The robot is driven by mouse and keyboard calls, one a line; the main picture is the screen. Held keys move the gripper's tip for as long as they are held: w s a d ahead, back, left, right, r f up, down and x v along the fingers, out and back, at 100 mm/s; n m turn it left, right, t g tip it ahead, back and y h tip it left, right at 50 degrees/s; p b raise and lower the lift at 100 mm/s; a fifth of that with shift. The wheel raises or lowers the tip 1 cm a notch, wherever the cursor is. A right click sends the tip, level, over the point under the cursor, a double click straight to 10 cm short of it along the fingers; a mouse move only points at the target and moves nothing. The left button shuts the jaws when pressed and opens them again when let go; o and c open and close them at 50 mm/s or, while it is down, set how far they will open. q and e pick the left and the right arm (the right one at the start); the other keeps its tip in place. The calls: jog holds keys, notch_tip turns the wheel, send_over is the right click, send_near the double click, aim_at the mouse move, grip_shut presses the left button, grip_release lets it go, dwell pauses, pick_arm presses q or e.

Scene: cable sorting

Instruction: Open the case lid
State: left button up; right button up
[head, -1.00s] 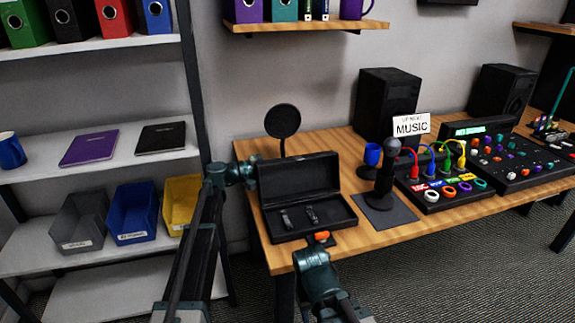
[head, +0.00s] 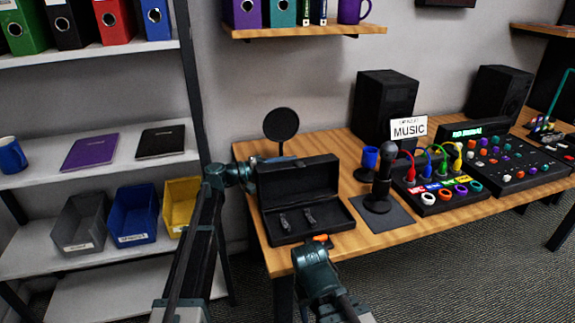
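The black case (head: 335,218) lies on the wooden table, with its lid (head: 298,180) standing up at the back. Two small dark grey items (head: 309,216) lie inside the base. My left gripper (head: 254,168) is at the left edge of the raised lid, and part of it seems to reach behind the lid. Its fingers are mostly hidden. My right gripper (head: 316,246) is low at the front edge of the case, beside a small orange part (head: 321,238). Its fingers are too small and covered to tell open from shut.
Shelves with bins (head: 132,213) stand left.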

pick_arm(q)
jog(key=shift+o, duration=0.5)
jog(key=shift+a, duration=0.15)
jog(key=v, duration=1.3)
jog(key=shift+a, duration=0.3)
jog(key=shift+s, duration=0.15)
jog(key=v, duration=1.6)
dwell(0.7)
